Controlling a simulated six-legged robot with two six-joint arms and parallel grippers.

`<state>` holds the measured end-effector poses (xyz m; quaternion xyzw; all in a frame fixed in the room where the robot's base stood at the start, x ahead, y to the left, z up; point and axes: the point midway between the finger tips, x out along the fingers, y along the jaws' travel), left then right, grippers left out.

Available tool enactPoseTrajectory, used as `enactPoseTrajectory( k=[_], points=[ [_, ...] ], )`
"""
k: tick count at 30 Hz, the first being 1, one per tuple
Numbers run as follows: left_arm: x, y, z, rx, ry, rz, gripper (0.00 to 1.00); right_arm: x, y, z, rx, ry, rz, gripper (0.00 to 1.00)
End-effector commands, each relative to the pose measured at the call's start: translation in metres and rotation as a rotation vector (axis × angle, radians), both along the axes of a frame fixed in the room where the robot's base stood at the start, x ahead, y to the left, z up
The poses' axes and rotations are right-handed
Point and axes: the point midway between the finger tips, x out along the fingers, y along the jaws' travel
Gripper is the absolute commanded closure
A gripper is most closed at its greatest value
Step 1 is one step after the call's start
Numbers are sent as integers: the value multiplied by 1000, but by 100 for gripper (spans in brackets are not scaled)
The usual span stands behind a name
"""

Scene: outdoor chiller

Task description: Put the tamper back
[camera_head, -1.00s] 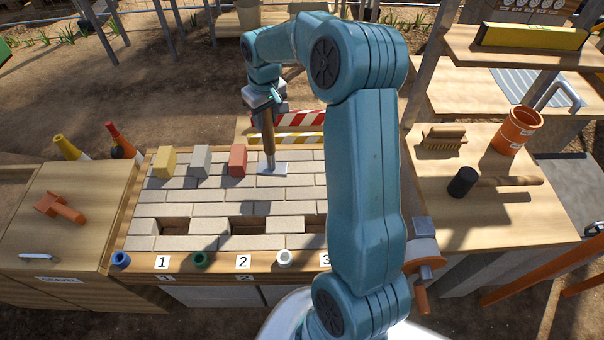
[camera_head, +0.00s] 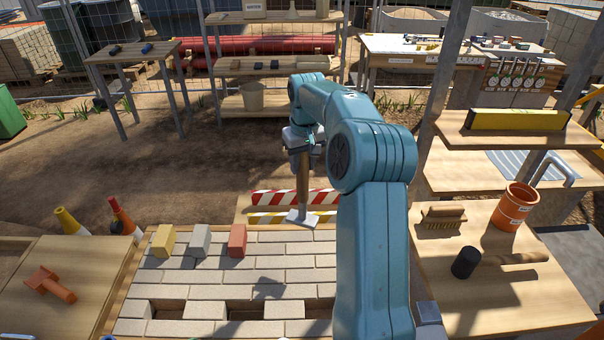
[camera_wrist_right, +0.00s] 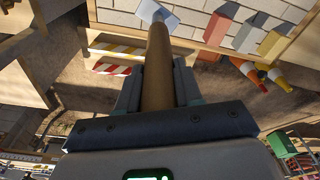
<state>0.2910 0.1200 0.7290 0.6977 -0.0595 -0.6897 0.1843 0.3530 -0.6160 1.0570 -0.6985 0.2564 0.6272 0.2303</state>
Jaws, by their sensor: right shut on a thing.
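The tamper has a wooden handle (camera_head: 303,182) and a flat metal plate (camera_head: 299,217). My right gripper (camera_head: 302,150) is shut on the upper handle and holds the tamper nearly upright, plate down. The plate shows at the far edge of the paver bed (camera_head: 270,264), in front of the red-white (camera_head: 272,198) and yellow striped boards; I cannot tell whether it touches anything. In the right wrist view, the handle (camera_wrist_right: 158,70) runs out from between the fingers to the plate (camera_wrist_right: 156,13). My left gripper is not in view.
Yellow (camera_head: 164,241), grey (camera_head: 200,240) and red (camera_head: 237,240) blocks stand left of the tamper on the bed. Two cones (camera_head: 122,217) stand farther left. The right table holds a brush (camera_head: 443,217), a mallet (camera_head: 466,262) and an orange pot (camera_head: 514,207). Bare ground lies behind.

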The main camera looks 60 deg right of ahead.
Motion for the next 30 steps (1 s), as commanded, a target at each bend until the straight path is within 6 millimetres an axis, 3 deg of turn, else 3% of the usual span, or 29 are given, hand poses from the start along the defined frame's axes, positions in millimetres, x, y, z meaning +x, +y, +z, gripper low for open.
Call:
enactPoseTrajectory(
  k=[12,30],
  points=[
    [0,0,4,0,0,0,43,0,0,-98,-1,-1,0,100],
    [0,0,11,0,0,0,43,1,-1,-165,-3,-2,0,100]
  ],
)
